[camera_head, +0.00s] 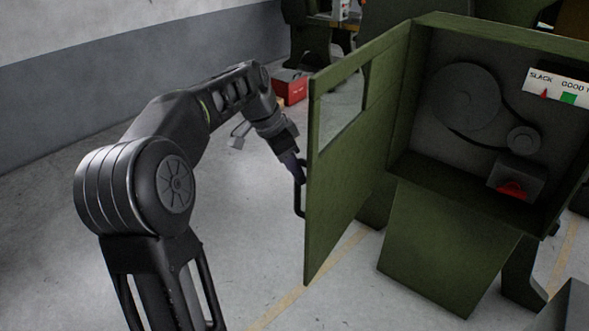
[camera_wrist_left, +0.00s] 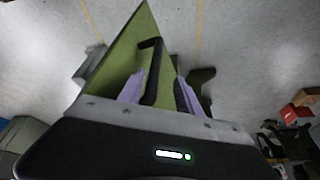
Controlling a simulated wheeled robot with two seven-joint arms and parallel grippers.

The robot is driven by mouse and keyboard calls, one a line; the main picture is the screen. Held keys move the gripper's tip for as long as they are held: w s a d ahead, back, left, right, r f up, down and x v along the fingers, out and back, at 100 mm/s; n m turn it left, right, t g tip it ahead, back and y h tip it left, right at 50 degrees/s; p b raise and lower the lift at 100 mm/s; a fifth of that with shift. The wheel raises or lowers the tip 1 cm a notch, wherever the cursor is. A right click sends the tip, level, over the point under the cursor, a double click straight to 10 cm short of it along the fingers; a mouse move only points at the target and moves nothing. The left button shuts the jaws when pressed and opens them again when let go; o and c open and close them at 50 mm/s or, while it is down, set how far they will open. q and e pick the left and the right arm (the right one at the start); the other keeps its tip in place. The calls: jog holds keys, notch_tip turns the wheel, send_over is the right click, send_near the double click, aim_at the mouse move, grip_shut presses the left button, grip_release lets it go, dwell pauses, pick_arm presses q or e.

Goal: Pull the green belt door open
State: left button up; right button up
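The green belt door (camera_head: 345,180) stands wide open, swung out to the left of its green cabinet (camera_head: 410,85). It has a window cut-out near its top. A black bar handle (camera_head: 299,190) is on the door's outer face. My left gripper (camera_head: 297,168) is at the handle, partly hidden by its own wrist in the head view. In the left wrist view, the purple fingers of my left gripper (camera_wrist_left: 160,90) stand apart on both sides of the black handle (camera_wrist_left: 152,72), with a gap beside the right finger. My right gripper is not in view.
Inside the cabinet are a large pulley (camera_head: 466,96), a small pulley, a belt, a block with a red part (camera_head: 511,190) and a SLACK/GOOD label (camera_head: 560,88). A red box (camera_head: 291,86) lies on the floor behind.

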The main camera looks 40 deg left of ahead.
pick_arm(q)
jog(key=v, duration=0.7)
jog(key=shift+r, duration=0.3)
jog(key=shift+f, duration=0.1)
